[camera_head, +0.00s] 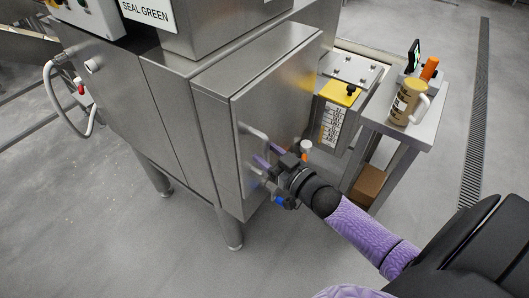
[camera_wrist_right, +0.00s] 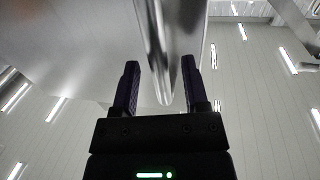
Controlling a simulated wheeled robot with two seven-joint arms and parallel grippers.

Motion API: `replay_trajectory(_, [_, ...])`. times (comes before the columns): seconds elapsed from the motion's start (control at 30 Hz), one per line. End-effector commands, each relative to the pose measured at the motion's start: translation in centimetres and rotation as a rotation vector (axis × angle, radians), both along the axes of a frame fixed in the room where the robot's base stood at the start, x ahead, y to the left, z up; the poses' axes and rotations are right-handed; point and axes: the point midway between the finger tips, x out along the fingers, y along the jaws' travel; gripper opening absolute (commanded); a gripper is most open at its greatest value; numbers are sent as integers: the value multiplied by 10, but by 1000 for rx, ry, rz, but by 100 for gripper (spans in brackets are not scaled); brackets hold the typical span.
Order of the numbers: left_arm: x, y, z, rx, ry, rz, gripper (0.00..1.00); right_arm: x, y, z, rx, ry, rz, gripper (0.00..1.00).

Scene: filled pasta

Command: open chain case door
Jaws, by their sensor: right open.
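The chain case door (camera_head: 280,88) is the brushed-metal front face of a steel box on the machine, and it looks shut. A metal bar handle (camera_head: 252,131) stands out from its left part. My right gripper (camera_head: 258,167) is at the handle, with its arm coming in from the lower right. In the right wrist view, the open jaws (camera_wrist_right: 160,85) have the shiny handle bar (camera_wrist_right: 158,45) running between the two fingers, with a gap visible on each side. The handle's lower part is hidden behind the gripper in the head view. My left gripper is out of view.
A steel side stand (camera_head: 428,128) at the right holds a tan jug (camera_head: 408,102) and an orange-capped item (camera_head: 429,69). A yellow-topped box (camera_head: 340,93) sits beside the case. A cardboard box (camera_head: 368,184) is under the stand. Floor in front is clear.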

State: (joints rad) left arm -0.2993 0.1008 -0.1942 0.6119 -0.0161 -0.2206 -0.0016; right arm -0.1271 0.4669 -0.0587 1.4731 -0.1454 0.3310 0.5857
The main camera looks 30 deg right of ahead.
Motion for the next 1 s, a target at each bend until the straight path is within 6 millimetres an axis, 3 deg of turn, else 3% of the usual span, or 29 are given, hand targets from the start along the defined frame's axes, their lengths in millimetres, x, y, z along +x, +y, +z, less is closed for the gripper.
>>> replay_trajectory(0.13, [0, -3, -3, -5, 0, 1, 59, 11, 2, 0, 0, 0, 0, 58])
replay_trajectory(0.37, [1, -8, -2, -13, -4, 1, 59, 11, 2, 0, 0, 1, 0, 58])
replay_trajectory(0.63, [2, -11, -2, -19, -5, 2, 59, 11, 2, 0, 0, 1, -1, 2])
replay_trajectory(1.0, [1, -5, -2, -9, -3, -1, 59, 11, 2, 0, 0, 1, -1, 0])
